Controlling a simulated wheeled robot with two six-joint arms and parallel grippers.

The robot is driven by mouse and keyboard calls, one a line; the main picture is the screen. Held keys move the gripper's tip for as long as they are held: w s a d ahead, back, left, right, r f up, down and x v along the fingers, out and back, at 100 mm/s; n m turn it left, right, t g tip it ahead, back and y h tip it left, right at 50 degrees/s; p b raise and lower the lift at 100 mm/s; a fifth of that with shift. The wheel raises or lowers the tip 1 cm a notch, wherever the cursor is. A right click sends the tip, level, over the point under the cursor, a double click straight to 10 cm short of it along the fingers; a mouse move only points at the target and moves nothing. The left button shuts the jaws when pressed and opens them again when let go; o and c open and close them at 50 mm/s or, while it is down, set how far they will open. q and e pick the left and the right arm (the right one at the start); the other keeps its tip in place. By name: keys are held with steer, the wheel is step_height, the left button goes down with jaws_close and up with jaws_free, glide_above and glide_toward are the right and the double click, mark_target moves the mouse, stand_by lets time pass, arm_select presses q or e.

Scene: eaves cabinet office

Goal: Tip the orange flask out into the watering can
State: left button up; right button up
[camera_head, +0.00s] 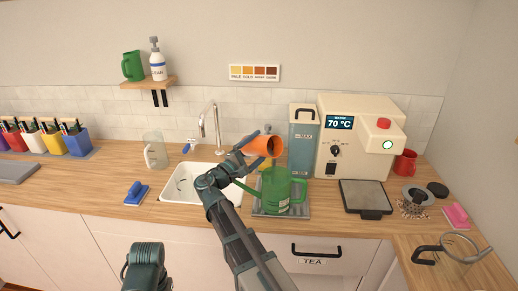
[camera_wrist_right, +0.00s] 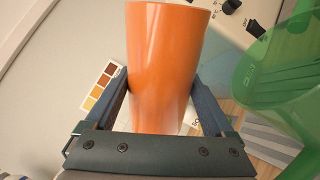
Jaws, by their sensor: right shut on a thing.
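The orange flask (camera_head: 258,147) is tilted nearly on its side in the head view, its open mouth toward the right. My right gripper (camera_head: 246,150) is shut on it; in the right wrist view the flask (camera_wrist_right: 163,60) stands between the two blue fingers. The green watering can (camera_head: 277,193) is upright on a grey ribbed tray (camera_head: 259,212), just below the flask's mouth. It also shows translucent at the right of the wrist view (camera_wrist_right: 285,75). I cannot make out any flow or the can's contents. Part of my left arm shows at the bottom; its gripper is out of view.
A cream machine (camera_head: 357,130) with a 70 °C display and a grey-blue canister (camera_head: 302,140) stand behind the can. The sink (camera_head: 180,184) and tap (camera_head: 216,125) are to the left. A black-topped scale (camera_head: 366,196) is at right.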

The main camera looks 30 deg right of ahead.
steer(key=f+m+b, duration=0.1)
steer(key=m, duration=0.2)
steer(key=shift+f+g, duration=0.15)
steer(key=shift+g, duration=0.25)
steer(key=shift+s+m+h, duration=0.2)
steer(key=shift+m+h, duration=0.1)
steer(key=shift+m, duration=0.4)
steer(key=shift+s+m+g, duration=0.1)
steer(key=shift+m+g, duration=0.2)
steer(key=shift+m, duration=0.4)
steer(key=shift+s+d+r+m+g+p, duration=0.1)
steer(key=shift+s+r+m+g+p, duration=0.1)
steer(key=shift+r+m+p, duration=0.35)
steer(key=shift+s+d+r+m+g+p, duration=0.1)
steer(key=shift+s+r+m+g+p, duration=0.15)
steer(key=shift+m, duration=0.5)
steer(key=shift+s+d+r+m+g+p, duration=0.15)
steer(key=shift+s+r+m+p, duration=0.1)
steer(key=shift+m, duration=0.3)
steer(key=shift+s+a+r+m+g+p, duration=0.1)
steer(key=shift+r+m+p, duration=0.15)
steer(key=shift+m, duration=0.3)
steer(key=shift+d, duration=0.1)
